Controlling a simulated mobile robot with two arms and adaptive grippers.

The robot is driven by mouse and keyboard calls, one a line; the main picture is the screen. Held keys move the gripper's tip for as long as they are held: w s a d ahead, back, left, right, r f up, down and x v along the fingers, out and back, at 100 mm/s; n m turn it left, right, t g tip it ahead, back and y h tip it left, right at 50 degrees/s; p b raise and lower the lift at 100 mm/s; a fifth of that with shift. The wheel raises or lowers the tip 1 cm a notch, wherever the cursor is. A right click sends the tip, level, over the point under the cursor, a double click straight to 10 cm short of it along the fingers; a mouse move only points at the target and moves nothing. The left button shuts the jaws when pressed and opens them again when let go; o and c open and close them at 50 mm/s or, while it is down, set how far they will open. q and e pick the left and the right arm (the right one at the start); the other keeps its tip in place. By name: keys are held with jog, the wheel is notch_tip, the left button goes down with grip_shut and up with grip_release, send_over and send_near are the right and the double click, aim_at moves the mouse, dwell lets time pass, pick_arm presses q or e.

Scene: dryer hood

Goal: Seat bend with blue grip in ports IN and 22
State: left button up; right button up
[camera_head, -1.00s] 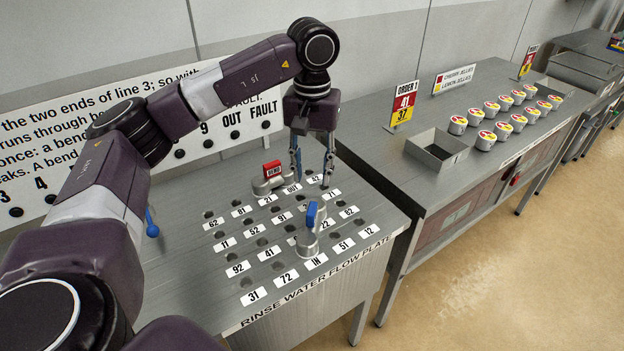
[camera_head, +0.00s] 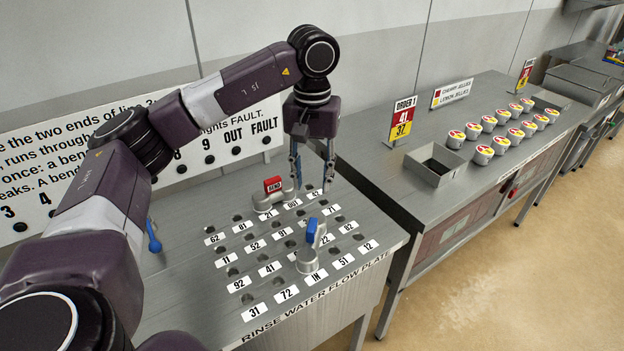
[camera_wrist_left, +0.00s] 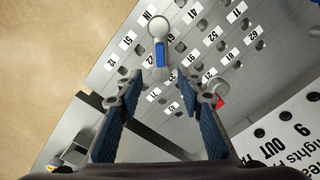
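The bend with the blue grip (camera_head: 308,256) is a grey fitting standing on the flow plate (camera_head: 205,285), with its round end by the IN label (camera_head: 317,278). Its blue handle points up, near the 22 label (camera_head: 325,239). I cannot tell whether its ends sit in the ports. My left gripper (camera_head: 312,184) is open and empty, above the back of the plate, apart from the bend. In the left wrist view the bend (camera_wrist_left: 158,28) lies ahead, beyond the spread fingers (camera_wrist_left: 160,92). My right gripper is not in view.
A second fitting with a red BEND grip (camera_head: 273,185) stands at the plate's back, close to my left gripper. A wall sign (camera_head: 235,125) is behind. On the right bench are an empty-looking tray (camera_head: 435,165), an order sign (camera_head: 402,120) and several jelly cups (camera_head: 483,155).

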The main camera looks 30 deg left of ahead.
pick_arm(q)
notch_tip(320, 180, up, 5)
jog(key=p, duration=0.3)
jog(key=shift+r, duration=0.15)
